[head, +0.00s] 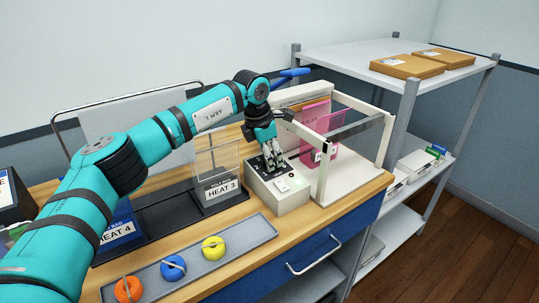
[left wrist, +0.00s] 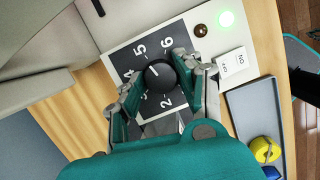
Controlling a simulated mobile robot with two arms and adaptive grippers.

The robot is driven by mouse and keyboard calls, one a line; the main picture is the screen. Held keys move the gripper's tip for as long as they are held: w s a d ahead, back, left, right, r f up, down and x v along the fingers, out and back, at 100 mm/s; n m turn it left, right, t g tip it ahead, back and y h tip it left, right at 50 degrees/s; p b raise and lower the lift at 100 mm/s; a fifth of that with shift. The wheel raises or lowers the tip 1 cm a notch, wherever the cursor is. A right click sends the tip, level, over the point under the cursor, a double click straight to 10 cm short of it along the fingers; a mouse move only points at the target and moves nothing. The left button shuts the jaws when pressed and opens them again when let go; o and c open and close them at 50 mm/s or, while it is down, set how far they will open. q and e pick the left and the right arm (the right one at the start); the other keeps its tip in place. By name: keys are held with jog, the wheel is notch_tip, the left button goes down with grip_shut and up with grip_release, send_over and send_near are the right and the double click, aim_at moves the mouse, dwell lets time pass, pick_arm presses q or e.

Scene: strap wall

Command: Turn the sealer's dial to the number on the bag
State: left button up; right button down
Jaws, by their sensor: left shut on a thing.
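The sealer (head: 291,197) stands at the right end of the bench. Its dial (left wrist: 160,74) is a black knob with a short white mark on its upper left side in the left wrist view, roughly toward the 4 and 5. My left gripper (left wrist: 162,84) is shut on the dial, a finger on each side. A pink bag (head: 315,117) stands in the sealer's frame; its label is partly hidden and I cannot read its number.
A rack left of the sealer holds a clear bag (head: 220,190) marked HEAT 3 and a blue bag (head: 122,234) marked HEAT 4. A grey tray (head: 190,270) with orange, blue and yellow rolls lies in front. A lit green lamp (left wrist: 226,19) and a white switch (left wrist: 232,62) are near the dial.

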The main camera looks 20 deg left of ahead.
aim_at(265, 169)
dwell(0.3)
pick_arm(q)
jog(key=o, duration=1.1)
jog(key=shift+d, duration=0.1)
jog(key=shift+o, duration=0.2)
jog(key=v, duration=0.7)
jog(key=shift+r, duration=0.2)
jog(key=shift+f, duration=0.1)
